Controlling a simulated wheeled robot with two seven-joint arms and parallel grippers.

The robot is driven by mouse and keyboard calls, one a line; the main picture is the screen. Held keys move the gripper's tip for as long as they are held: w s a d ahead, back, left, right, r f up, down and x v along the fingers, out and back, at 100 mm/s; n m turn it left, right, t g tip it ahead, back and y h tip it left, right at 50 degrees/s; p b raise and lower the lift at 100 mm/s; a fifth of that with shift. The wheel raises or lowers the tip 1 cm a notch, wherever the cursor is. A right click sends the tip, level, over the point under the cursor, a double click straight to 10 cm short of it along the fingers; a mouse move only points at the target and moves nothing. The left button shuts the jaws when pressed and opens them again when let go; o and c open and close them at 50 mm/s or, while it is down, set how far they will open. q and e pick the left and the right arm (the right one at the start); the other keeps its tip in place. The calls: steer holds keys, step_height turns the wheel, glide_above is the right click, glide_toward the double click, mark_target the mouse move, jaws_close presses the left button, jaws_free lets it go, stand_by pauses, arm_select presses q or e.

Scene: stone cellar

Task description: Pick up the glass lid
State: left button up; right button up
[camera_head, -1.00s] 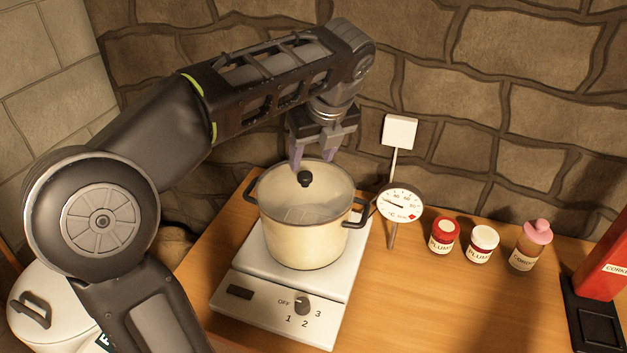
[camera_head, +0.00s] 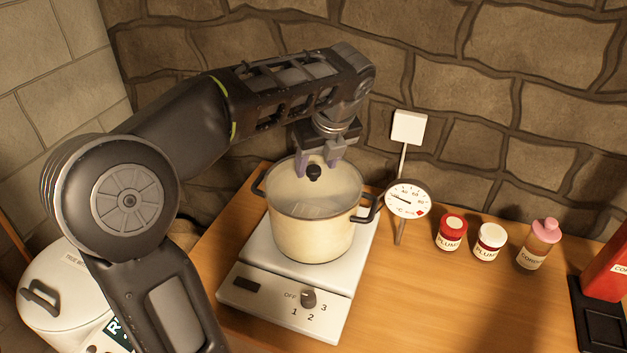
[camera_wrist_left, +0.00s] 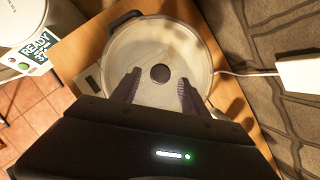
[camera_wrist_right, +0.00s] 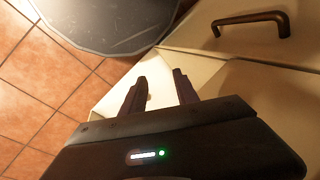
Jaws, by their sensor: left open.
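The glass lid (camera_head: 290,183) with its round black knob (camera_head: 314,172) lies on a cream pot (camera_head: 312,238) with two dark handles. My left gripper (camera_head: 318,172) is open, pointing down just above the lid, its fingers on either side of the knob in the head view. In the left wrist view the lid (camera_wrist_left: 152,42) fills the upper middle, and the knob (camera_wrist_left: 160,73) shows between and slightly beyond the fingertips (camera_wrist_left: 158,80). My right gripper (camera_wrist_right: 161,82) shows only in its own wrist view, fingers apart and empty, away from the pot.
The pot stands on a white hotplate (camera_head: 265,295) with a dial. A dial thermometer (camera_head: 407,199) stands close to the right. Jars (camera_head: 451,233) and a pink-capped bottle (camera_head: 538,245) stand farther right on the wooden counter (camera_head: 440,300). A stone wall rises behind.

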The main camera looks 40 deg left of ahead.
mark_target(313, 177)
arm_select(q)
steer(key=shift+x, duration=1.45)
steer(key=shift+r, duration=0.1)
jaws_close()
